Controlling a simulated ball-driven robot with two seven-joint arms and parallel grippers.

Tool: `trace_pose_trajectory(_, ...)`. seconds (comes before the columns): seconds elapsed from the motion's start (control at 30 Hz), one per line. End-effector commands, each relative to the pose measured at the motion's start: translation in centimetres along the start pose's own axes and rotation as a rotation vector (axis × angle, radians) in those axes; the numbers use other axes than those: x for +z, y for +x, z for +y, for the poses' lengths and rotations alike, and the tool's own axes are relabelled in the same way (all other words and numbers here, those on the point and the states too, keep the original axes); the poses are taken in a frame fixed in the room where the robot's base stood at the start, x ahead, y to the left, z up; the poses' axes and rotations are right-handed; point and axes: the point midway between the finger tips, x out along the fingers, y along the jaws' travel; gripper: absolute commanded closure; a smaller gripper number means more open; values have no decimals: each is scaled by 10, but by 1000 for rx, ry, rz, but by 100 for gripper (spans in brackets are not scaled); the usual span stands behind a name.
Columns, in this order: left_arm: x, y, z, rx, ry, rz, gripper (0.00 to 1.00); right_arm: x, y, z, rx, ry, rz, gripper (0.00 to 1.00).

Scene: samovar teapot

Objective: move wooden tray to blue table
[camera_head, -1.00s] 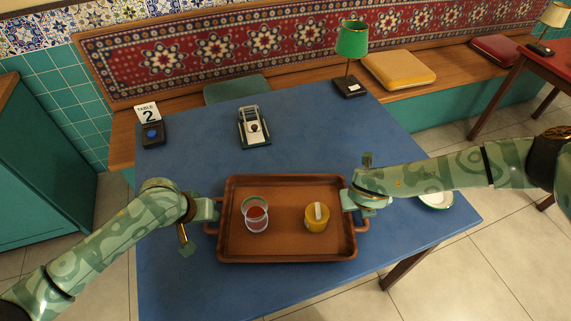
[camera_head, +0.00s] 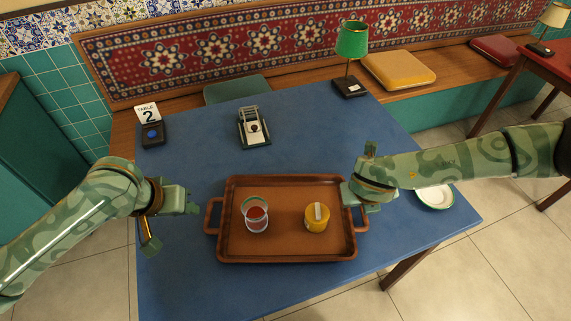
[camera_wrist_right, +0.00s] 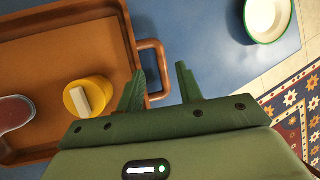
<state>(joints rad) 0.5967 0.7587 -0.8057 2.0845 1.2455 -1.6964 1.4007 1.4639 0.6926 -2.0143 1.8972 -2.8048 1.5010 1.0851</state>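The brown wooden tray (camera_head: 285,251) lies flat on the blue table (camera_head: 190,285), near its front. A glass of red drink (camera_head: 256,215) and a yellow pot with a pale block on its lid (camera_head: 317,218) stand on it. My left gripper (camera_head: 196,200) is open and empty, up and left of the tray's left handle (camera_head: 211,216). My right gripper (camera_head: 352,196) is at the tray's right side. In the right wrist view my right gripper (camera_wrist_right: 160,72) is open, its fingers apart on either side of the right handle (camera_wrist_right: 155,45). I cannot tell its height above the handle.
A table-2 sign (camera_head: 149,120), a small device on a green base (camera_head: 253,127) and a green lamp (camera_head: 351,45) stand toward the back. A white dish with a green rim (camera_head: 436,198) sits at the right. The table's middle behind the tray is clear.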

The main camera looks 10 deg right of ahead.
Motion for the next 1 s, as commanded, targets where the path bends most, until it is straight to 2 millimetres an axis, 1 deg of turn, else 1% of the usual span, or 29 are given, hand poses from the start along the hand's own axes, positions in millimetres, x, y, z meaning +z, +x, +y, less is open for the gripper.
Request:
trace_pose_trajectory(0.03,0,0,0,0,0,0,64,1,-12,0,2,0,-2,64)
trace_pose_trajectory(0.1,0,0,0,0,0,0,64,0,-25,0,2,-1,-2,64)
trace_pose_trajectory(0.2,0,0,0,0,0,0,64,1,-41,0,1,0,-1,64)
trace_pose_trajectory(0.3,0,0,0,0,0,0,64,0,-49,0,0,0,0,64)
trace_pose_trajectory(0.43,0,0,0,1,0,0,64,0,-53,0,0,0,0,64)
trace_pose_trajectory(1.0,0,0,0,1,0,0,64,0,-52,0,0,0,1,64)
